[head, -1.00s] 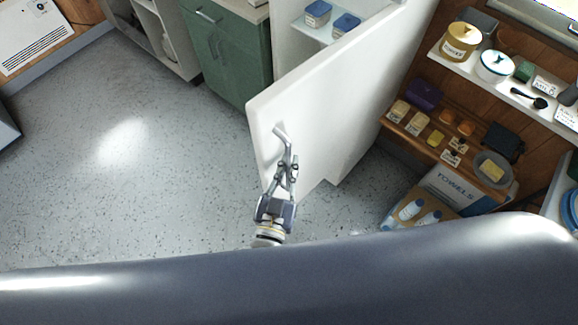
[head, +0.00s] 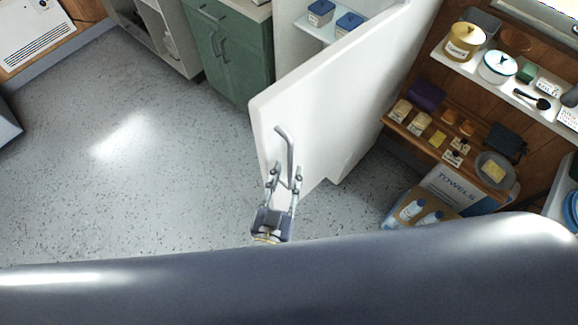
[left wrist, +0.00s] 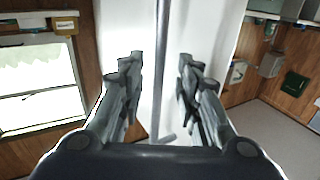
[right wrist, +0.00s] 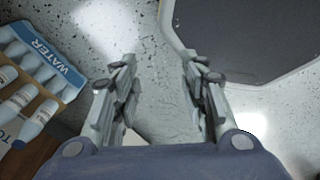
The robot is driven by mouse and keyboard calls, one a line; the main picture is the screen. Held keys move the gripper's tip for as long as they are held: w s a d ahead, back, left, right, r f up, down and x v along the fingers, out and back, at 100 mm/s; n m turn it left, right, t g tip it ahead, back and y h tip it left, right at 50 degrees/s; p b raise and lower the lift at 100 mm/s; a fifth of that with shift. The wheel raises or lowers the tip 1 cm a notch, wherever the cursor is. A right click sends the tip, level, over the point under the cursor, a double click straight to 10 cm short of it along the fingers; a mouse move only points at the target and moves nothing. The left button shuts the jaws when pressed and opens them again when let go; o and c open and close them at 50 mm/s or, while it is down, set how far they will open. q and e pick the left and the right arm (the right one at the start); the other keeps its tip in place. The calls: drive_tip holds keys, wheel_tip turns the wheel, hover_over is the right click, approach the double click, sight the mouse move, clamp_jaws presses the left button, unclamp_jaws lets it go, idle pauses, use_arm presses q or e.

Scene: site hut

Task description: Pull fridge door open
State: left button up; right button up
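The white fridge door (head: 335,110) stands open in the head view, swung out from the fridge (head: 290,35). Its grey bar handle (head: 287,145) is on the door face near the free edge. My left gripper (head: 287,172) is open at the handle's lower part. In the left wrist view the handle (left wrist: 158,85) runs between its spread fingers, with gaps on both sides. My right gripper (right wrist: 159,58) is open and empty over the floor in the right wrist view; it is hidden in the head view.
Blue-lidded containers (head: 347,23) sit on a fridge shelf. Green cabinets (head: 230,55) stand left of the fridge. Shelves with pots and small goods (head: 470,75) are on the right, with a towels box (head: 465,190) below. The floor (head: 120,180) at left is clear.

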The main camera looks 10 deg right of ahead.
use_arm(q)
drive_tip(key=v, duration=0.9)
drive_tip(key=shift+s, duration=0.2)
drive_tip(key=shift+a, duration=0.15)
